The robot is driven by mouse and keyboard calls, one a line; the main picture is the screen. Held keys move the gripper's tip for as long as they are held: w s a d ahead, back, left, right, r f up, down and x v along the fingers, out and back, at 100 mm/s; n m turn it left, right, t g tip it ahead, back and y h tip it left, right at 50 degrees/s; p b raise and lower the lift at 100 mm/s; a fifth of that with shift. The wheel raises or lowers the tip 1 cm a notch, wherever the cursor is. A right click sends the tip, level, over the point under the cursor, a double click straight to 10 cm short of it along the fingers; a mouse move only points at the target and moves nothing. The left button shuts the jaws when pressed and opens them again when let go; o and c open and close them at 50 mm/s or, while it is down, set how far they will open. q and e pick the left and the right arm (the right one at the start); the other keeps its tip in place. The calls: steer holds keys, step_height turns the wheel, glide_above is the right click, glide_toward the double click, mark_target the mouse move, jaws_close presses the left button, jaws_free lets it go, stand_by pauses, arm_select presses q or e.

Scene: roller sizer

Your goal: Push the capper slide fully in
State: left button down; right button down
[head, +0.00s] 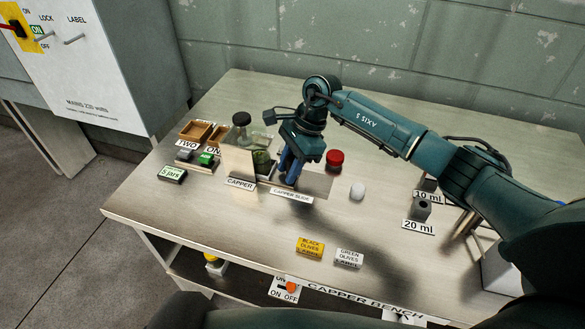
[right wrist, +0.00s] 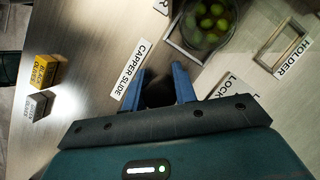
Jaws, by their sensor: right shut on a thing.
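The capper slide is a flat metal plate (head: 318,184) behind the "CAPPER SLIDE" label (head: 291,195); the label also shows in the right wrist view (right wrist: 130,77). My right gripper (head: 288,172) points down over the slide, just right of the capper (head: 239,163). Its blue fingers (right wrist: 168,85) are shut on a dark part that I take to be the slide's handle, mostly hidden by the gripper. A jar of green olives (head: 262,161) stands at the capper, left of my gripper. It shows from above inside a square frame in the right wrist view (right wrist: 208,18). My left gripper is not in view.
A red knob (head: 335,158) and a white egg-shaped thing (head: 357,191) are right of my gripper. Yellow (head: 310,247) and grey (head: 348,257) label blocks lie near the front. Wooden trays (head: 196,131) and buttons (head: 206,158) are at the left. The front-left bench top is clear.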

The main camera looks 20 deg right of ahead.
steer(key=c, duration=1.4)
jaws_free()
steer(key=b+v, duration=0.1)
steer(key=v, duration=1.2)
steer(key=shift+d+r, duration=0.1)
steer(key=shift+r, duration=0.05)
